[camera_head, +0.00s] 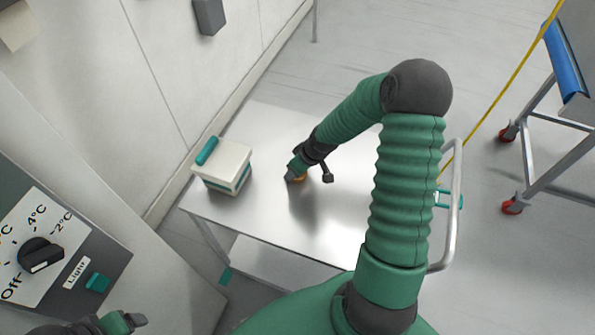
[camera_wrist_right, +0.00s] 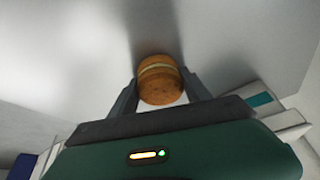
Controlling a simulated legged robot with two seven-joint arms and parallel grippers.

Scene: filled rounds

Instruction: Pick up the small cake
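The small cake (camera_wrist_right: 160,82) is round and orange-brown with a pale cream layer. In the right wrist view it sits between the two dark fingers of my right gripper (camera_wrist_right: 160,78), which reach its sides. I cannot tell whether they press on it or stand just beside it.
A white box with a teal handle (camera_head: 228,163) stands at the left end of the metal table (camera_head: 265,122). A control panel with a dial (camera_head: 40,255) is at lower left. A blue-topped cart (camera_head: 565,70) stands at right. The table's back part is clear.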

